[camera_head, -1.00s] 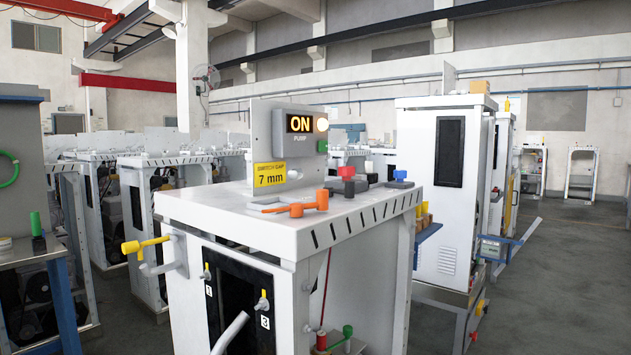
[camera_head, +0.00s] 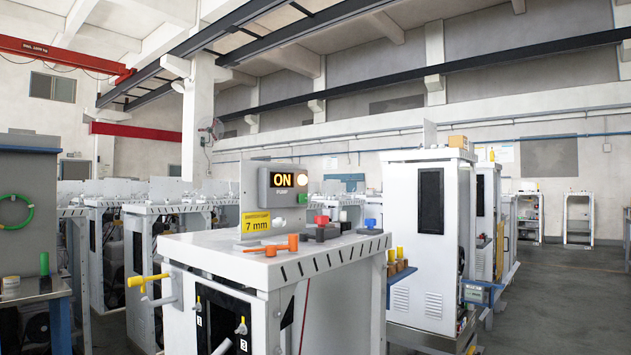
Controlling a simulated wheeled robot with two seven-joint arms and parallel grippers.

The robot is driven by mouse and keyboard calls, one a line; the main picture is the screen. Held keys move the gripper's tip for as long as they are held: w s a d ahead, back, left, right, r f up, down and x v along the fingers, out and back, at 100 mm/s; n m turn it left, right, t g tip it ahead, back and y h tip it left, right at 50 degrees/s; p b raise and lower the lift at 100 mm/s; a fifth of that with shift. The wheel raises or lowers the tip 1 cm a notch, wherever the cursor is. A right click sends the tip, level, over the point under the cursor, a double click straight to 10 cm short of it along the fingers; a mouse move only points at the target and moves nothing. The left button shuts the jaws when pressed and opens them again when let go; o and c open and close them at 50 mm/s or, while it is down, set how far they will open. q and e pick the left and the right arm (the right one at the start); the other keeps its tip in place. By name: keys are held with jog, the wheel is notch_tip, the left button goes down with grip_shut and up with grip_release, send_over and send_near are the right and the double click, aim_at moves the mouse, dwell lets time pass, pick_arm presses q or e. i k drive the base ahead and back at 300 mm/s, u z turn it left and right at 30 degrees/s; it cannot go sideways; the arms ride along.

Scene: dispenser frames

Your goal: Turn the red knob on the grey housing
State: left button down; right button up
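A red knob (camera_head: 321,220) sits on a small dark block (camera_head: 320,234) on the white top of the near cabinet (camera_head: 225,246). A blue knob (camera_head: 370,223) stands on a grey base to its right. An orange handle (camera_head: 281,245) lies on the top to its left. Behind them is a grey box (camera_head: 283,181) with a lit ON display marked PUMP and a green button. I cannot tell for sure which part is the grey housing. Neither of my grippers is in view.
A yellow-knobbed handle (camera_head: 148,279) sticks out from the near cabinet's left side. A tall white cabinet (camera_head: 428,240) stands to the right, with small coloured bottles (camera_head: 396,262) on a shelf beside it. The floor at the far right (camera_head: 565,290) is clear.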

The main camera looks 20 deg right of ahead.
aim_at(321, 220)
jog(key=z, duration=0.35)
jog(key=i, duration=1.3)
jog(key=u, duration=0.05)
jog(key=k, duration=0.4)
jog(key=u, duration=1.5)
jog(key=k, duration=0.6)
jog(key=z, duration=0.25)
